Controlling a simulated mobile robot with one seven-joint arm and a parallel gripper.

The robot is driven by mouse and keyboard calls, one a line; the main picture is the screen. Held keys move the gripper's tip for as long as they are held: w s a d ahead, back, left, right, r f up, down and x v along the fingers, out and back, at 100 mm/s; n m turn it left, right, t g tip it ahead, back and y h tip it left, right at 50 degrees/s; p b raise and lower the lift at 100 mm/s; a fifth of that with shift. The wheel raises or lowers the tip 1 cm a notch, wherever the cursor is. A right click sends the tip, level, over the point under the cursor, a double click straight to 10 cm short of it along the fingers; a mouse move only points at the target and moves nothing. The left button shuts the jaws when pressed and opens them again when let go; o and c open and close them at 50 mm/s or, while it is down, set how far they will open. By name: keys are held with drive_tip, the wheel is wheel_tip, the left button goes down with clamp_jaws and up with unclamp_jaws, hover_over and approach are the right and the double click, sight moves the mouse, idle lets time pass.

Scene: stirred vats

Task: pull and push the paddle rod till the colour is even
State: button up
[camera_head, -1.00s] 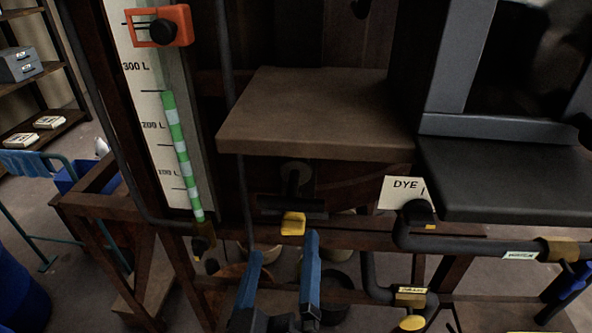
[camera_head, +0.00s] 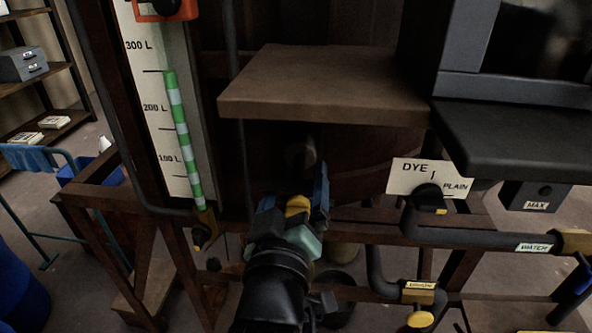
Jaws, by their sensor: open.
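The paddle rod's handle shows as a dark fitting under the brown shelf, with a yellow part (camera_head: 298,205) at its front. A dark round piece (camera_head: 300,155) lies just behind it. My gripper (camera_head: 298,192) is open, with its blue fingers on either side of the handle area. Its body and black wrist come up from below and hide most of the handle. I cannot tell whether the fingers touch it. The colour of the vat's contents is not visible.
The brown shelf (camera_head: 325,85) overhangs my gripper. A level gauge (camera_head: 160,110) with a green-and-white striped column stands left. Right are a DYE plate (camera_head: 408,176) with a dark knob, a WATER pipe (camera_head: 470,236) and a yellow-knobbed valve (camera_head: 420,316).

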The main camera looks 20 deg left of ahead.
sight(298, 170)
drive_tip(key=shift+p+x, duration=0.3)
drive_tip(key=shift+x, duration=1.05)
clamp_jaws()
